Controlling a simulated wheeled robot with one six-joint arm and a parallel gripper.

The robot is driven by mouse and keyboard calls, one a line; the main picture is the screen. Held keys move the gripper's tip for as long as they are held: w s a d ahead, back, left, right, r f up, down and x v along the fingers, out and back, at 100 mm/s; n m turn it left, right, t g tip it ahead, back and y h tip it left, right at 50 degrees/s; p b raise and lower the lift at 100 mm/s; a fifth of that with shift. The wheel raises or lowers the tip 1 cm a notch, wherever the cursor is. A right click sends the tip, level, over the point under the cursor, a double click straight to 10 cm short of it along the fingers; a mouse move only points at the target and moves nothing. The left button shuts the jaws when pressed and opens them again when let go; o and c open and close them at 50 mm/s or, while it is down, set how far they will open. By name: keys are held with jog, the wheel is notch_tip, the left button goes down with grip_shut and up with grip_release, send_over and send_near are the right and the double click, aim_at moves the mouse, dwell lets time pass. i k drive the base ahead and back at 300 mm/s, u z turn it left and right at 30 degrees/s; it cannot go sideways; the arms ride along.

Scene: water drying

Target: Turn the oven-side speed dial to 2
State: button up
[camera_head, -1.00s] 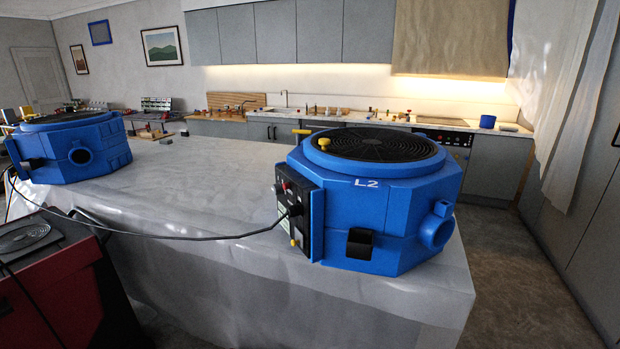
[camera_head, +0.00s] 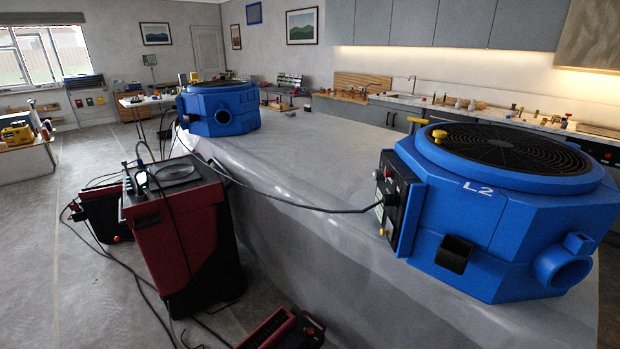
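The blue octagonal blower marked L2 (camera_head: 510,225) stands on the covered island at the right, a round black grille (camera_head: 510,147) on top. A dark control panel (camera_head: 398,205) is on its left side, seen at a steep angle. Small knobs on the panel are too small to tell the speed dial or its setting. A second blue blower (camera_head: 235,112) stands at the island's far left end. The oven (camera_head: 606,154) is partly visible at the right edge, behind the L2 blower. My gripper is not in view.
The island top (camera_head: 310,155) is mostly clear, crossed by a black cable (camera_head: 285,201). A red and black wheeled machine (camera_head: 175,215) stands on the floor left of the island. A red case (camera_head: 280,330) and loose cables lie on the floor. Open floor is at far left.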

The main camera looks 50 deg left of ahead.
aim_at(378, 173)
jog(key=u, duration=2.1)
